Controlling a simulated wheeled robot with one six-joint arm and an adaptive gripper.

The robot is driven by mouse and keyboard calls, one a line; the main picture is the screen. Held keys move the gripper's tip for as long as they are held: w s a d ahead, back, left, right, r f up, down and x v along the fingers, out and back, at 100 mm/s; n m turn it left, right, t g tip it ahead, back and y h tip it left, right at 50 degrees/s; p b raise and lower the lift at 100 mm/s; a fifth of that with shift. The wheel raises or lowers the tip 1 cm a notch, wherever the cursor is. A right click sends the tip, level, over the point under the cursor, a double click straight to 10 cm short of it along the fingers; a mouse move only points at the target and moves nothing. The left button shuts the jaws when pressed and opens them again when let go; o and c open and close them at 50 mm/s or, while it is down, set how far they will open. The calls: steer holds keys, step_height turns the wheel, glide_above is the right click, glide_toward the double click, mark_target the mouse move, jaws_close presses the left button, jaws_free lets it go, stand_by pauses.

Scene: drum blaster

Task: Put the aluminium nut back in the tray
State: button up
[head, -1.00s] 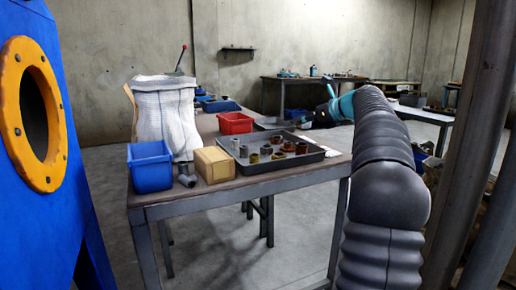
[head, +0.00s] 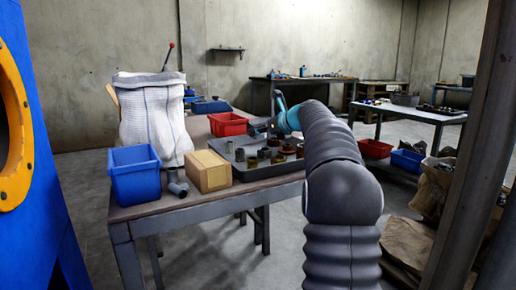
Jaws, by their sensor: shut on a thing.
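The grey tray (head: 268,171) stands on the near table and holds several grey, brass-coloured and rust-coloured fittings. My gripper (head: 258,128), dark beyond the teal wrist, is over the back part of the tray, beside the red bin. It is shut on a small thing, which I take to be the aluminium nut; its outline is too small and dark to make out. My arm hides the tray's right end.
On the table (head: 190,203) are a blue bin (head: 135,175), a grey pipe fitting (head: 177,183), a tan block (head: 207,172), a white sack (head: 153,115) and a red bin (head: 228,124). A dark post (head: 480,150) stands close on the right.

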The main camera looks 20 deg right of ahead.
steer(key=shift+w+a+f, duration=0.35)
steer(key=shift+a, duration=0.05)
steer(key=shift+f+b, duration=0.9)
steer(key=shift+f, duration=1.1)
steer(key=o, duration=1.1)
steer(key=shift+f, duration=0.1)
steer(key=shift+o, duration=0.2)
